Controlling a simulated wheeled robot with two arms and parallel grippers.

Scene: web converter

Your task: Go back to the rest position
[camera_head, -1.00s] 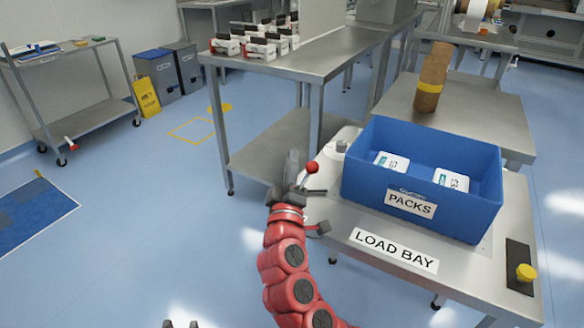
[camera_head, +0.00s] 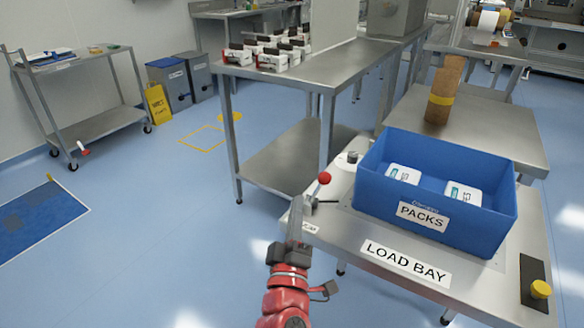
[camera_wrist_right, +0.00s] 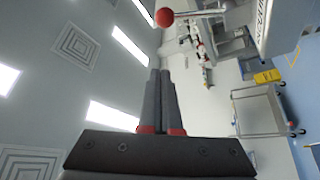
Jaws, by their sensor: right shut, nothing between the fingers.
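My right gripper (camera_head: 297,220) is at the end of the red arm, in the lower middle of the head view. It points up and away, over or beside the left edge of the load bay table (camera_head: 352,232); I cannot tell how far above. Its two dark fingers lie together and hold nothing, as the right wrist view (camera_wrist_right: 160,78) also shows. The red-ball lever (camera_head: 324,179) is just beyond the fingertips in the head view, and no contact is visible. My left gripper is not in view.
A blue PACKS bin (camera_head: 480,228) with white packs stands on the load bay table. A yellow knob (camera_head: 541,289) is at that table's right. A steel bench (camera_head: 290,82) with several boxes stands behind. Open blue floor (camera_head: 150,230) lies to the left.

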